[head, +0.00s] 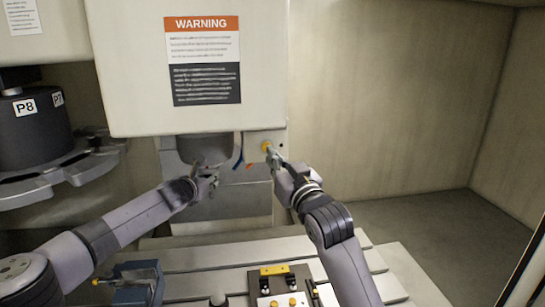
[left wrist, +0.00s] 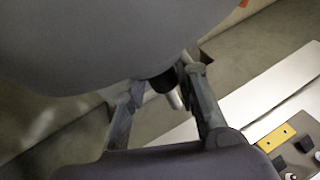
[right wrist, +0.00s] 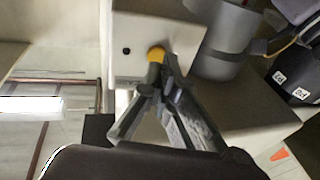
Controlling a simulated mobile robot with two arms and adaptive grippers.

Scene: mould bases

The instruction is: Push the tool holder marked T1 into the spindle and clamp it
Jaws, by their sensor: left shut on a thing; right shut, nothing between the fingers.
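The spindle (head: 205,148) is the grey cylinder under the machine head. My left gripper (head: 207,184) is just below it, shut on a tool holder. In the left wrist view a black and silver part of the holder (left wrist: 163,82) shows between the fingers; the rest is hidden, and I cannot read a T1 mark. I cannot tell how far it sits in the spindle. A yellow button (head: 266,146) is on the box right of the spindle; it also shows in the right wrist view (right wrist: 156,54). My right gripper (right wrist: 160,80) is shut and empty, its tips at the button, seemingly touching it.
The machine head with a warning sign (head: 203,60) hangs above both arms. A tool carousel with a P8 label (head: 25,106) stands at the left. A blue vise (head: 138,284) and a fixture with yellow parts (head: 273,270) are on the slotted table below. The right side is clear.

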